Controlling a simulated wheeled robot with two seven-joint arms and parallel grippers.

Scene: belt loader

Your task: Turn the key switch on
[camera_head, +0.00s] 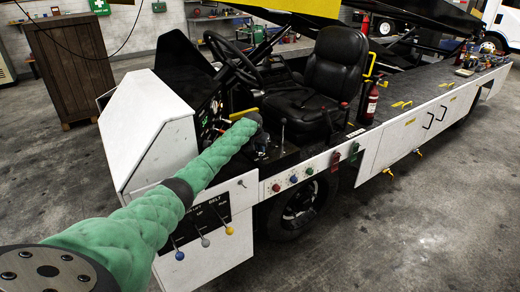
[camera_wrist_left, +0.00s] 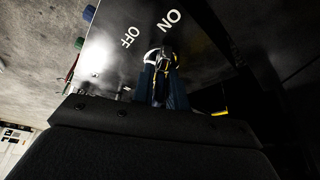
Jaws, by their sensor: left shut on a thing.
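In the left wrist view, the key switch (camera_wrist_left: 166,52) sits on a dark panel (camera_wrist_left: 115,62) with white OFF and ON lettering. My left gripper (camera_wrist_left: 162,75) is at the switch with its fingers closed around the key. The fingers hide most of the key, so I cannot tell its exact angle. In the head view, my green-sleeved left arm reaches to the dashboard of the belt loader (camera_head: 200,272), and my left gripper (camera_head: 262,140) is near the seat and steering wheel. The switch is hidden there. My right gripper is not in view.
A steering wheel (camera_head: 233,60) and a black seat (camera_head: 325,82) are close to my left gripper. A thin lever (camera_head: 282,130) stands just right of it. Coloured knobs (camera_head: 293,179) line the side panel. A red fire extinguisher (camera_head: 371,102) stands beyond the seat.

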